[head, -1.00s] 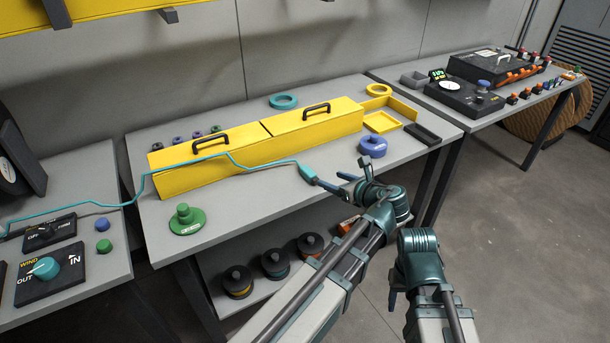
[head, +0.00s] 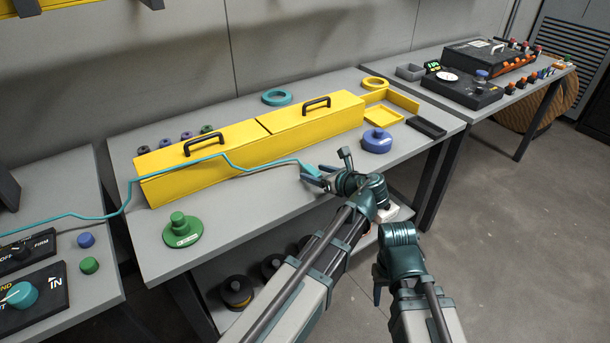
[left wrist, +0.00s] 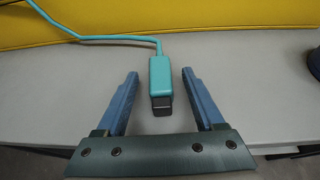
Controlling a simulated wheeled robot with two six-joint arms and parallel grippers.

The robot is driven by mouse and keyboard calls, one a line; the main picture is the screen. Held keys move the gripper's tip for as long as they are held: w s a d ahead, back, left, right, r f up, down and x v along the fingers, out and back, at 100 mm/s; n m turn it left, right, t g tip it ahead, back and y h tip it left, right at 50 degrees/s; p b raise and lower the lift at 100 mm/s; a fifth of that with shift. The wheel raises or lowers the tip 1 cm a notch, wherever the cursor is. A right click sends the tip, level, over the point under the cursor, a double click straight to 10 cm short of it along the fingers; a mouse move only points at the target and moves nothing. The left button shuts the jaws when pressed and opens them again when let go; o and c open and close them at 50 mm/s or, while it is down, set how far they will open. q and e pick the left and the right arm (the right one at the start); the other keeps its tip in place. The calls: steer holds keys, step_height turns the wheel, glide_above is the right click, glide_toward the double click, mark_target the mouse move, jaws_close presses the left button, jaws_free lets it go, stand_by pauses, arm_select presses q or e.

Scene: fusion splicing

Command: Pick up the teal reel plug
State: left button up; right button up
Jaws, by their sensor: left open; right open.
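The teal reel plug (head: 307,167) lies at the end of a teal cable (head: 180,160), near the front edge of the middle table. In the left wrist view the plug (left wrist: 160,76) is teal with a dark tip pointing toward my gripper. My left gripper (head: 317,175) is open at the plug. The left wrist view shows its two blue fingers (left wrist: 160,82) on either side of the plug, with gaps on both sides. My right gripper (head: 379,285) is low in front of the table, away from the plug; its fingers are partly hidden.
A long yellow box (head: 240,150) with black handles stands behind the plug, and the cable runs over it. A blue round piece (head: 377,141) is to the right, a green knobbed piece (head: 182,230) to the left. Bare tabletop lies between the plug and the green piece.

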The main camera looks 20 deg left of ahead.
arm_select(q)
steer(key=shift+r, duration=0.1)
steer(key=shift+c, duration=0.9)
jaws_close()
steer(key=shift+r, duration=0.1)
